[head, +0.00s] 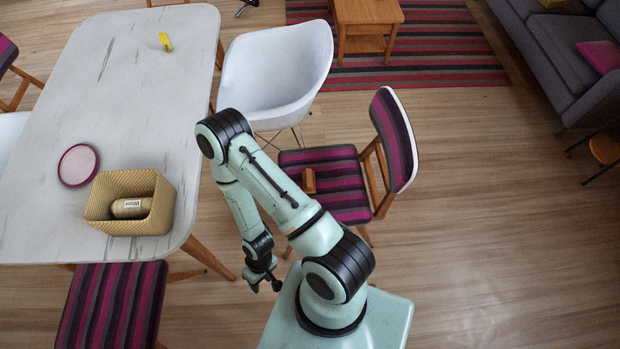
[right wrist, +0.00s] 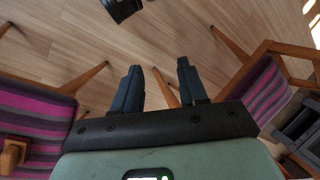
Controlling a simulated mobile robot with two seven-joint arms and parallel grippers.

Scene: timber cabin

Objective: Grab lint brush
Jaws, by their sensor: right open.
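A small brown wooden-looking block, which looks like the lint brush (head: 309,181), lies on the seat of a striped chair (head: 340,203) right of the table. It also shows at the left edge of the right wrist view (right wrist: 12,157), on a striped seat; its bristle side cannot be made out. My right gripper (head: 264,284) hangs low beside my base, below and left of that chair in the head view. Its two fingers (right wrist: 158,70) are apart with only floor and chair legs behind them. My left gripper is not in view.
The white table (head: 110,50) holds a woven basket (head: 165,208) with a labelled cylinder (head: 131,207), a pink-rimmed plate (head: 78,165) and a yellow item (head: 166,41). A white chair (head: 275,70) and another striped chair (head: 110,300) flank it. Floor at right is clear.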

